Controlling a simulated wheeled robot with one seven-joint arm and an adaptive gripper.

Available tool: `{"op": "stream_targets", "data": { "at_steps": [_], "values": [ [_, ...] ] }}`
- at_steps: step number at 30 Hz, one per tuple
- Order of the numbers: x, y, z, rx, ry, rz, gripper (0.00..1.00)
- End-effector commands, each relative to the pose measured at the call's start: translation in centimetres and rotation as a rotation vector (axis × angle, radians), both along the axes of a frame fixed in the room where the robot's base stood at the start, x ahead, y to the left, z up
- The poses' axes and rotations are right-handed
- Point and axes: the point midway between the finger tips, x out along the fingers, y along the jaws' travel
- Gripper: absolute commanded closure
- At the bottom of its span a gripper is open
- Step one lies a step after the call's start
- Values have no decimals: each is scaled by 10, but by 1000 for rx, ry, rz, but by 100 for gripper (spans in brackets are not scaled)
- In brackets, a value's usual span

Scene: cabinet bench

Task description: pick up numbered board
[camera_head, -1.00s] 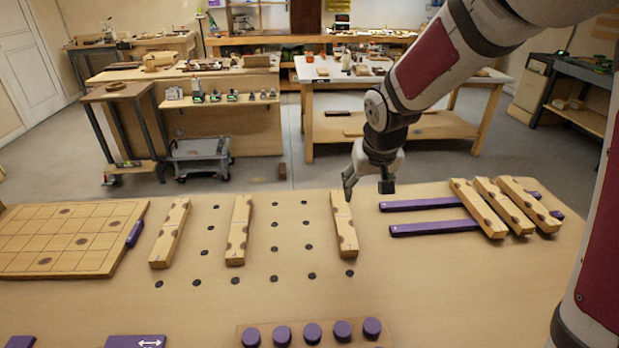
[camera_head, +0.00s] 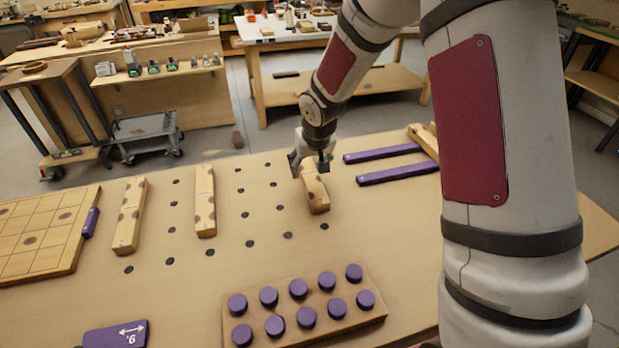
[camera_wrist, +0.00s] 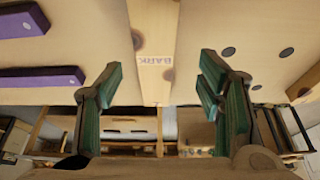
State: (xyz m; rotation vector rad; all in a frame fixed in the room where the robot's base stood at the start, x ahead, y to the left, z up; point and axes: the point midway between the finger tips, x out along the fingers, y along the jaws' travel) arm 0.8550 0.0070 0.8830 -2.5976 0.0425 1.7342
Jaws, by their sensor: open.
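In the wrist view, the green-padded fingers of my gripper (camera_wrist: 160,85) are spread either side of this board (camera_wrist: 153,35), which carries the printed word "BARK" and dark knots. No grip on it shows. Two similar boards (camera_head: 130,215) (camera_head: 205,200) lie to its left. I cannot read a number on any of these boards.
Two purple strips (camera_head: 385,153) (camera_head: 398,173) lie right of my gripper. A wooden block with several purple pegs (camera_head: 375,318) stands in front. A grid board (camera_head: 30,228) lies at the left. Rows of dark holes mark the bare bench (camera_head: 190,290) between the boards.

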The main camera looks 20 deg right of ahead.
Motion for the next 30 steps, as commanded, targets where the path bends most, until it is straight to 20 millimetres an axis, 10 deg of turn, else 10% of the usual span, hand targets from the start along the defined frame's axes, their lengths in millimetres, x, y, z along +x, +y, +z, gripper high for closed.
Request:
{"op": "stream_targets", "data": {
  "at_steps": [19, 26, 30],
  "values": [
    [21, -6, -44, 0, 0, 0, 39],
    [21, -6, -44, 0, 0, 0, 91],
    [21, -6, -43, 0, 0, 0, 95]
  ]
}}
